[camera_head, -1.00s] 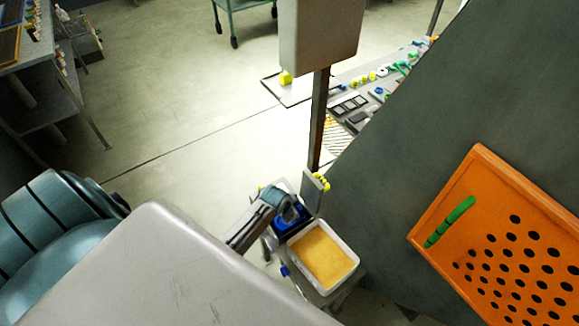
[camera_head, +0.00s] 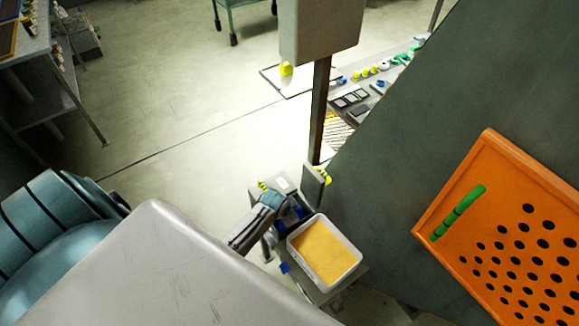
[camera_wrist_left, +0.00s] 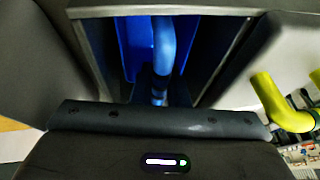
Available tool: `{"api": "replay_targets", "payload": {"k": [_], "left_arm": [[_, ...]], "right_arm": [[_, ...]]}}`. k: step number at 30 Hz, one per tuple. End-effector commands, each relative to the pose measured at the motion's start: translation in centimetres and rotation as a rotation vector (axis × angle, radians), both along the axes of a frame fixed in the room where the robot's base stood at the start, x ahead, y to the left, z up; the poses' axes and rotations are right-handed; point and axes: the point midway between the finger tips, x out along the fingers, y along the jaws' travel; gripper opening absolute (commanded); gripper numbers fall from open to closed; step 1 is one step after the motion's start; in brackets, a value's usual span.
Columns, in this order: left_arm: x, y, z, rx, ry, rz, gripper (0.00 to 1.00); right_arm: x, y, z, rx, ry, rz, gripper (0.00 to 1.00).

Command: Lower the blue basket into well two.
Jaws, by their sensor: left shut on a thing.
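My left gripper (camera_head: 276,202) is low in the centre of the head view, shut on the blue handle of the blue basket (camera_head: 299,211). Only a little blue shows there, largely hidden by my gripper and arm. In the left wrist view the blue basket (camera_wrist_left: 133,45) shows below a rounded blue handle (camera_wrist_left: 163,48), inside a dark rectangular metal-edged opening (camera_wrist_left: 100,60). I cannot read a number on this well or tell whether the basket rests on its bottom. My right gripper is not in view.
A white tray of yellow-orange contents (camera_head: 324,253) stands close beside my left gripper. A yellow handle (camera_wrist_left: 268,92) is right of the opening. An orange perforated panel (camera_head: 510,240) with a green handle is at right. A grey post (camera_head: 318,110) stands behind.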

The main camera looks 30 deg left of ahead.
Motion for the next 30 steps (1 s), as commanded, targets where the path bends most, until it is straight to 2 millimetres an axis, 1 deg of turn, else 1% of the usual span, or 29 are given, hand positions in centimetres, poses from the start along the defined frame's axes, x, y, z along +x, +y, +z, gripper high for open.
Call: {"api": "replay_targets", "payload": {"k": [7,16,30], "left_arm": [[0.01,-0.04,0.05,0.0,-0.001,0.0,0.0],[-0.19,-0.34,-0.05,0.0,0.0,0.0,0.0],[-0.2,-0.35,-0.23,0.0,0.0,0.0,0.0]], "right_arm": [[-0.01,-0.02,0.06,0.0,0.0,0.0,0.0],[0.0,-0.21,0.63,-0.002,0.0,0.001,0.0],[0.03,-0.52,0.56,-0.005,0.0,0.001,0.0]]}}
